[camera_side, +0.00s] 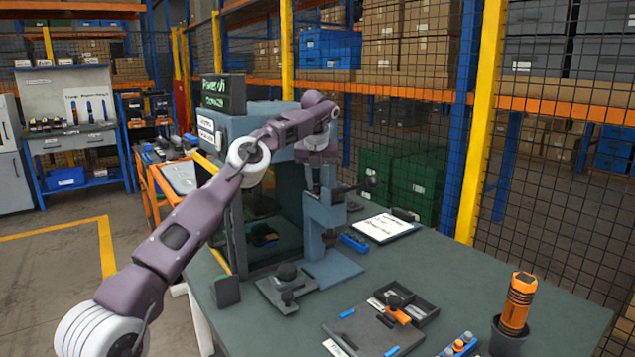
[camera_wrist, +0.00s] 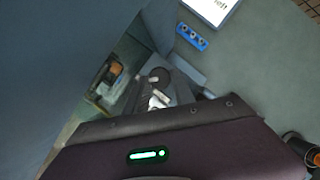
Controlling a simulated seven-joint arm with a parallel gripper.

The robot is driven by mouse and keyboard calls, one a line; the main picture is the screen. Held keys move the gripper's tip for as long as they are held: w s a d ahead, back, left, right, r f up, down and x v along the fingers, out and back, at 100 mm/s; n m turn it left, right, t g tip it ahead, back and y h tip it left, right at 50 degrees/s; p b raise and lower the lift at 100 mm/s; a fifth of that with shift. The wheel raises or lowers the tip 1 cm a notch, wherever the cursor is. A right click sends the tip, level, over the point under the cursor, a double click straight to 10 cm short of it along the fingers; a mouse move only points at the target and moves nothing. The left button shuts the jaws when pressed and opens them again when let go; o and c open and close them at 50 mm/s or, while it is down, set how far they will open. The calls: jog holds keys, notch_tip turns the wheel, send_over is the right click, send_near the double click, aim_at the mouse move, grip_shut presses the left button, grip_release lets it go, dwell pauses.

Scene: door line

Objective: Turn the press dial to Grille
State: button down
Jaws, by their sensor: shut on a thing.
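The press (camera_side: 322,215) is a blue-grey column on a flat base, standing on the green table beside a large blue-grey machine housing. My gripper (camera_side: 322,178) is at the upper part of the press in the side view. In the wrist view, my gripper's pale fingertips (camera_wrist: 158,96) are at a dark round part, the press dial (camera_wrist: 163,74), and are shut on it. The dial's markings, including Grille, cannot be read, and I cannot tell where it points. In the side view the dial is hidden behind my wrist.
The housing (camera_side: 262,128) stands close on the left, with a dark display (camera_side: 222,95) above it. A blue holed block (camera_side: 354,243) and a clipboard (camera_side: 384,227) lie right of the press. A fixture (camera_side: 287,287), a tray (camera_side: 372,333) and an orange torch (camera_side: 518,302) stand in front.

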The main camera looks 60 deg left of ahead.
jog(key=shift+n, duration=0.3)
jog(key=c, duration=1.1)
grip_release()
jog(key=shift+o, duration=0.2)
